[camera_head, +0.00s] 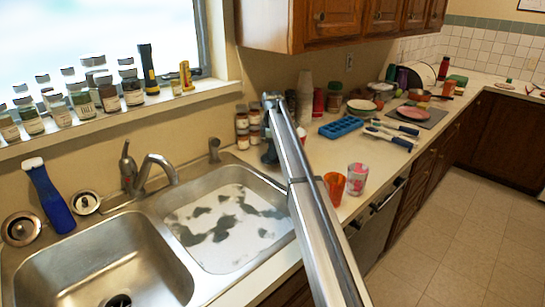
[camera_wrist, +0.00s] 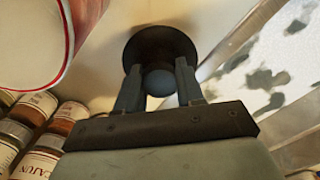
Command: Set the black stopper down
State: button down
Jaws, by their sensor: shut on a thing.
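The black stopper (camera_wrist: 160,40) is in the wrist view, a wide dark round disc with a rounded grey-blue knob towards me. My gripper (camera_wrist: 157,78) is shut on the knob, one finger on each side. The disc is over the beige counter (camera_wrist: 210,25) beside the sink. I cannot tell whether it touches the counter. In the head view a dark shape (camera_head: 268,153) shows at the sink's back right corner, partly hidden by my arm; I cannot tell gripper from stopper there.
Spice jars (camera_wrist: 35,110) stand close on the lower left in the wrist view, and a white, red-rimmed thing (camera_wrist: 30,40) at upper left. The foamy sink basin (camera_head: 225,230) lies alongside. An orange cup (camera_head: 335,188) and a patterned glass (camera_head: 357,179) stand right of my arm.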

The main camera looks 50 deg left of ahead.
jog(key=shift+f, duration=1.2)
jog(key=shift+f, duration=0.15)
jog(key=c, duration=0.7)
grip_release()
notch_tip(320, 180, up, 12)
jog(key=shift+r, duration=0.15)
